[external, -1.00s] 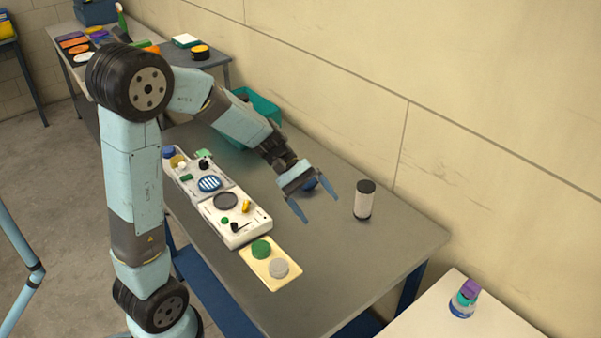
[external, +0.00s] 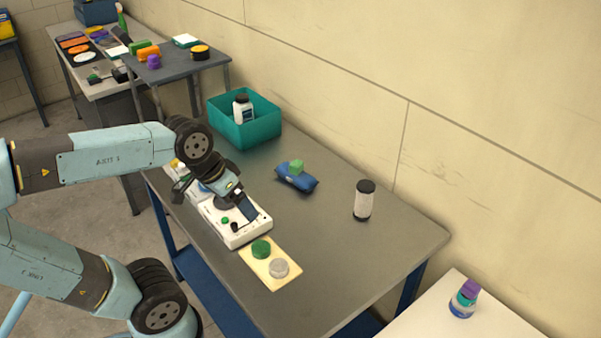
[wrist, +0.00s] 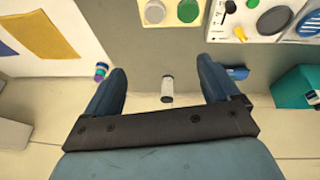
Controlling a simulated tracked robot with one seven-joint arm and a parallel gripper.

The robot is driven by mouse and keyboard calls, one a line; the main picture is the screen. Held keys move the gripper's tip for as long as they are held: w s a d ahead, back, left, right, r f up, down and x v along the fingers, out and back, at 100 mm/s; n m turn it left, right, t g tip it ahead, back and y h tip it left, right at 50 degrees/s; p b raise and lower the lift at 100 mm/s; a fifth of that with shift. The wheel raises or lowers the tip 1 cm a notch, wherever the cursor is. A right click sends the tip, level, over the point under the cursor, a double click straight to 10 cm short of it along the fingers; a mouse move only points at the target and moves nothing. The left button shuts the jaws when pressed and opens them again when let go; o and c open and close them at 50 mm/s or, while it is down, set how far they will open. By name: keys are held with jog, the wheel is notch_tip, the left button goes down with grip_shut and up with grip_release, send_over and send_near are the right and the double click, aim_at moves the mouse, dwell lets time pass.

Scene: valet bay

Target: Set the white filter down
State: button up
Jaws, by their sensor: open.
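The white filter (external: 364,200), a pale cylinder with dark end caps, stands upright on the grey table (external: 330,245) toward its right side. It also shows in the wrist view (wrist: 167,88), between the fingers in the picture but well away from them. My gripper (external: 248,213) is open and empty. In the external view it is left of the filter, over the white panel, with a wide gap to the filter. Both blue fingers spread apart in the wrist view (wrist: 162,65).
A white panel with knobs (external: 238,235) and a cream plate with green and grey discs (external: 272,279) lie along the near edge. A teal bin (external: 262,128) stands farther back. Table around the filter is clear.

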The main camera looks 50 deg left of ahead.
jog(key=shift+s+a+r+m+t+y, duration=0.5)
jog(key=shift+s+a+r+m+t, duration=0.15)
jog(key=shift+s+t, duration=0.1)
dwell(0.8)
